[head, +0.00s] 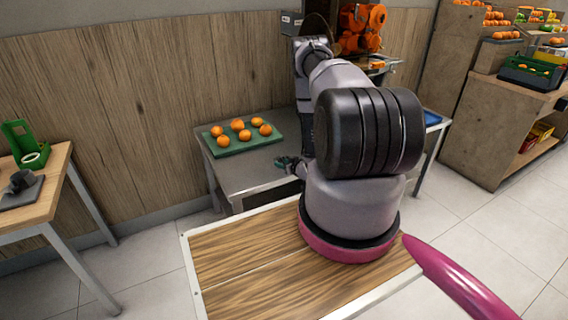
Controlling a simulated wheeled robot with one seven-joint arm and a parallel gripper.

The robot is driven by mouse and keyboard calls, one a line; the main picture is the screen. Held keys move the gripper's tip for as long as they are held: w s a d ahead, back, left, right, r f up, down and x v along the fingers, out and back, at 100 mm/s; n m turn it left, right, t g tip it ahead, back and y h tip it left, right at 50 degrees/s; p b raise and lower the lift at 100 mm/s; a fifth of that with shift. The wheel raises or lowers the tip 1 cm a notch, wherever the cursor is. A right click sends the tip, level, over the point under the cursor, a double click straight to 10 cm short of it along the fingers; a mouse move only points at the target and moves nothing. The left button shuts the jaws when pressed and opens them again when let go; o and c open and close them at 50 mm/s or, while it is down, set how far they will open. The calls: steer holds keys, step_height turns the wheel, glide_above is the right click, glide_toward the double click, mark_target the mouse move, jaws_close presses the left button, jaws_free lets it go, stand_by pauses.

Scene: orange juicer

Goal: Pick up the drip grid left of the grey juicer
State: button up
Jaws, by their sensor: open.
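My arm rises in the middle of the head view and bends down behind its own large black joint. My gripper (289,163) seems to be the small dark shape low over the front of the grey metal table (238,176); it is open, and its fingers are hard to make out. I cannot make out the drip grid; my arm covers much of that area. An orange machine (361,28) shows at the back behind my arm, perhaps the upper part of the juicer. No grey juicer body can be made out.
A green tray (243,146) with several oranges lies on the metal table, left of my arm. A wooden table (38,210) with a green holder (24,143) stands at far left. A blue item (432,118) shows right of my arm. Produce shelves (478,110) stand at right.

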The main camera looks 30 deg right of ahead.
mark_target(276, 160)
steer(key=x, duration=0.6)
steer(key=shift+w, duration=0.35)
jaws_close()
stand_by(1.1)
